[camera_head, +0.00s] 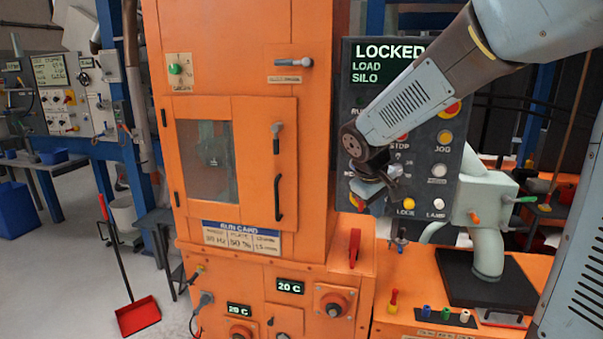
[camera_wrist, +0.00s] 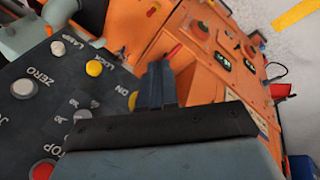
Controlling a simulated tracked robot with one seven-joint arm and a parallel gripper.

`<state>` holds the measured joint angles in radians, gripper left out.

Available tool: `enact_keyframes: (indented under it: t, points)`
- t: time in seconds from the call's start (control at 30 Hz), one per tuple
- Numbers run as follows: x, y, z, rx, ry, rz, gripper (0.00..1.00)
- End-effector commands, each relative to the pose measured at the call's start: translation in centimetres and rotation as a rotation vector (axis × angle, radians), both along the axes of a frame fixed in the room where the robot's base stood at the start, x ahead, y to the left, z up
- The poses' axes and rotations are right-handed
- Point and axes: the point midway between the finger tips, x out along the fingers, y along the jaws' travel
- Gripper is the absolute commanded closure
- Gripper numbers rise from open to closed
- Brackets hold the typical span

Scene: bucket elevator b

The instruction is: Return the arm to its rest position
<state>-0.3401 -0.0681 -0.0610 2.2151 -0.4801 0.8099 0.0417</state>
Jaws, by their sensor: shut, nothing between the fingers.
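My arm reaches in from the upper right in the head view and bends down across the dark control panel (camera_head: 438,180). My gripper (camera_head: 364,201) hangs in front of the panel's lower left part, near the orange cabinet's edge. Its fingers are together with nothing between them. In the wrist view the closed fingers (camera_wrist: 157,82) point toward the orange machine, with the panel (camera_wrist: 40,110) at left. The gripper looks apart from the panel, but the exact gap is hard to tell. The panel display (camera_head: 388,62) reads LOCKED, LOAD SILO. The arm covers several panel controls.
The orange cabinet (camera_head: 240,130) with a windowed door stands left of the gripper. A red lever (camera_head: 354,248) stands on the orange ledge below. A grey pipe (camera_head: 487,250) and small coloured pegs (camera_head: 443,313) are at lower right. A red dustpan (camera_head: 138,316) lies on the floor.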

Motion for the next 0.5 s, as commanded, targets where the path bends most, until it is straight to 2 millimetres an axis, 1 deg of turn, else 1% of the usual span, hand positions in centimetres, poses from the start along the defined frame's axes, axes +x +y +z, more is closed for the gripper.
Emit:
enact_keyframes:
  t: [0.03, 0.2, 0.5]
  points:
    - [-1.2, -0.9, 0.9, 0.024, -0.014, -0.029, 1.00]
    - [-5.2, -2.9, 3.2, 0.109, -0.049, -0.121, 1.00]
    - [-12.4, -5.2, 5.9, 0.257, -0.119, -0.266, 1.00]
